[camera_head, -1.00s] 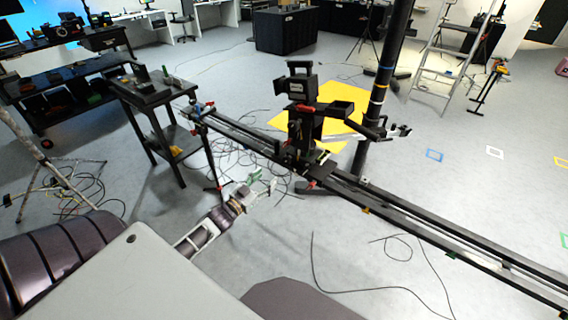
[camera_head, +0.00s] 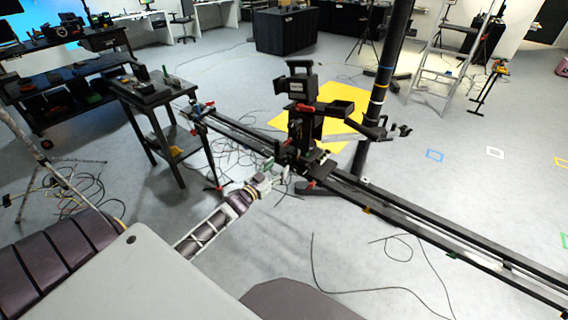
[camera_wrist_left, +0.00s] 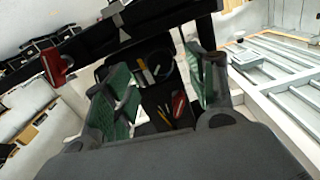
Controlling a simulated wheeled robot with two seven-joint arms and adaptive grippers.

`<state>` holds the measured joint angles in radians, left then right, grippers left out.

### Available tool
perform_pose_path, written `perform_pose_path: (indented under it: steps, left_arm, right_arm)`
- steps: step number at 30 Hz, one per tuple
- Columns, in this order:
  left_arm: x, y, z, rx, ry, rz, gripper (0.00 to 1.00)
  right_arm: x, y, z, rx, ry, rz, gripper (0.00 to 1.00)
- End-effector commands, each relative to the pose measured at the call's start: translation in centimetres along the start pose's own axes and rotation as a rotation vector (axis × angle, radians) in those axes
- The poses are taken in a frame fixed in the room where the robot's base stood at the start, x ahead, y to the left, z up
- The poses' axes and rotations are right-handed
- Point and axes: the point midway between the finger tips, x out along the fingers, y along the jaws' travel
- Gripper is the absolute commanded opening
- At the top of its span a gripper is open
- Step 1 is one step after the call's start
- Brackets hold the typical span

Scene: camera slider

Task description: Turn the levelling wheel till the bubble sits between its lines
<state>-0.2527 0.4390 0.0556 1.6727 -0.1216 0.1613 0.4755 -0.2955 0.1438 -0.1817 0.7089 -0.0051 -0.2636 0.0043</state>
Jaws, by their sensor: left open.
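The long black camera slider (camera_head: 436,222) runs diagonally across the head view. Its carriage (camera_head: 300,150) carries an upright black camera rig. My left gripper (camera_head: 276,178) is just on the near side of the rail, below and left of the carriage, and looks empty. In the left wrist view the green-padded fingers (camera_wrist_left: 165,85) stand apart, with the dark rail (camera_wrist_left: 150,22) across the top and a red lever (camera_wrist_left: 56,68) at left. I cannot make out the levelling wheel, the bubble or its lines. My right gripper is not in view.
A dark side table (camera_head: 150,95) stands near the slider's far left end. A black pole (camera_head: 385,75) rises behind the carriage, and a yellow floor mat (camera_head: 345,100) lies beyond the rail. Loose cables lie on the floor. The near floor right of my arm is mostly clear.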

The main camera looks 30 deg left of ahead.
Motion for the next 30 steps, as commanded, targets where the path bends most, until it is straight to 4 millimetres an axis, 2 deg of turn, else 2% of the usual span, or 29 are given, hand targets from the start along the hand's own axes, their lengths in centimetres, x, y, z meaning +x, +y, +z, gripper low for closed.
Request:
perform_pose_path:
  steps: [15, 21, 30]
  left_arm:
    - [3.8, 0.0, -0.1, 0.000, 0.002, 0.001, 0.56]
    - [4.6, 0.0, -0.1, 0.000, 0.001, 0.000, 0.56]
    - [4.8, 0.0, 0.0, 0.000, 0.000, 0.000, 0.56]
  right_arm:
    - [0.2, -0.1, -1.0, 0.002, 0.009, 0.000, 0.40]
    - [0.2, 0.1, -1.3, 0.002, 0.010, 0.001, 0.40]
    - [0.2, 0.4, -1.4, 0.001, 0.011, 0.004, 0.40]
